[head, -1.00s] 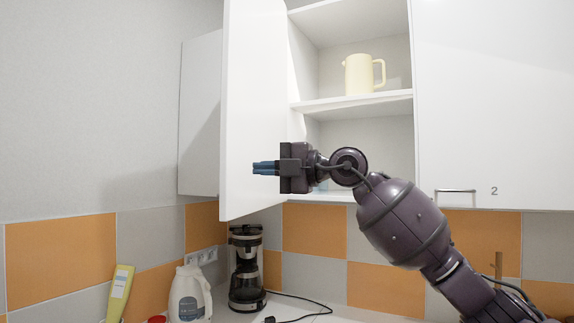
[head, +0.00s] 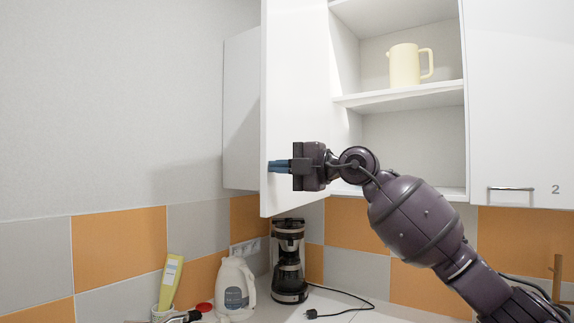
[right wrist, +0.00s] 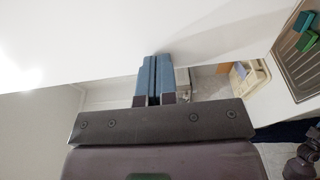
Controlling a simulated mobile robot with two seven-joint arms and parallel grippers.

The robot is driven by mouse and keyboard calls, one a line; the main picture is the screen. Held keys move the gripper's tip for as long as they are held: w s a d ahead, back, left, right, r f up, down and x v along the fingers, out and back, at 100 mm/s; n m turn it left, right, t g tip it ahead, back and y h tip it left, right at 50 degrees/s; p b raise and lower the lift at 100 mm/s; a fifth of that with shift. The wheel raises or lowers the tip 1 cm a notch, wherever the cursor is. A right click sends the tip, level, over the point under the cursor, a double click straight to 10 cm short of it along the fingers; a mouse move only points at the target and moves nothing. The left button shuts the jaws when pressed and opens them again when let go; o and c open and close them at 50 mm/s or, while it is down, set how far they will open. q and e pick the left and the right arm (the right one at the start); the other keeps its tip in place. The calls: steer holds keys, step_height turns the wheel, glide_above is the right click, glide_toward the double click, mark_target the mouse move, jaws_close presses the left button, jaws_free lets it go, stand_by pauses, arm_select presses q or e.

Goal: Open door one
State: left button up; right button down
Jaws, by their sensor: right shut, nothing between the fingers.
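Door one, a white cabinet door (head: 295,85), stands swung wide open to the left of the cabinet opening. My right gripper (head: 279,166) is in front of the door's inner face, low down, with its blue fingers together and pointing left. In the right wrist view the shut blue fingers (right wrist: 153,80) lie close to a white surface, and I cannot tell whether they touch it. Nothing is between the fingers. The handle of door one is hidden. My left gripper is not in view.
The open cabinet holds a cream jug (head: 405,65) on its shelf (head: 400,98). Door two (head: 520,110) is closed at the right.

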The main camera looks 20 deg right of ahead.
steer(key=w+a+m+t+h, duration=0.3)
steer(key=w+a, duration=0.8)
steer(key=w, duration=0.1)
steer(key=shift+h+b, duration=0.35)
steer(key=shift+h, duration=0.05)
steer(key=shift+w, duration=0.1)
